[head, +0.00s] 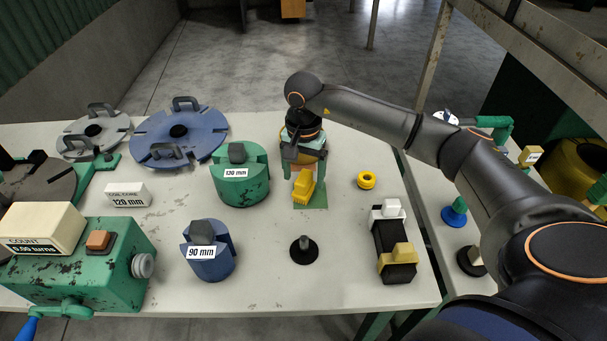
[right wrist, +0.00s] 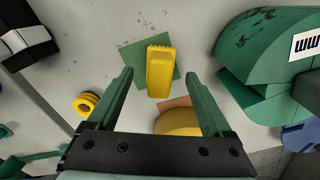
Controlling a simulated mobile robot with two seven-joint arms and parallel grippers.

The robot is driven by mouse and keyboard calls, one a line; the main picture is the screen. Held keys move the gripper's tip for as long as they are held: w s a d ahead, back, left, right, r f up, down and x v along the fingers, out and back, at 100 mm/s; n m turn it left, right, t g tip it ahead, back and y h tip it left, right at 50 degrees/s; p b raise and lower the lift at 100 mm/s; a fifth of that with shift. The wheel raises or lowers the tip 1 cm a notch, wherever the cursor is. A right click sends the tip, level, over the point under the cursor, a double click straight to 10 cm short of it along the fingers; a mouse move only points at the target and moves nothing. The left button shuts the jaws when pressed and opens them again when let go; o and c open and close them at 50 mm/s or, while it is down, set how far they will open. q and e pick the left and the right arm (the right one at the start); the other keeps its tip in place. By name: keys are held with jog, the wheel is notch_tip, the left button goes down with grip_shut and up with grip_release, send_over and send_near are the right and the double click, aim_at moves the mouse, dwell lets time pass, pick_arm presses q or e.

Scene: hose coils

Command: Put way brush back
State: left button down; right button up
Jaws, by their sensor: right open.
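The way brush looks to be the yellow block-shaped piece (head: 304,187) lying on a flat green square (head: 318,197) near the table's middle. In the right wrist view the yellow piece (right wrist: 160,70) lies partly over the green square (right wrist: 132,62). My right gripper (head: 305,171) is open and empty, just beyond and above the yellow piece. In the right wrist view its two green fingers point towards the piece, one on each side of its line, apart from it. My left gripper is not in view.
A round yellow thing (right wrist: 180,123) lies below the right gripper, partly hidden. A green 120 mm former (head: 240,180) stands close on the left, a yellow ring (head: 367,180) on the right. A black post (head: 304,248) and a 90 mm former (head: 208,255) stand nearer.

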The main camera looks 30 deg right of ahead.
jog(key=shift+r+p, duration=1.1)
jog(key=shift+r, duration=0.85)
jog(key=shift+r, duration=0.5)
notch_tip(320, 180, up, 12)
jog(key=b, duration=0.1)
jog(key=shift+f, duration=0.25)
jog(key=shift+s+f, duration=0.1)
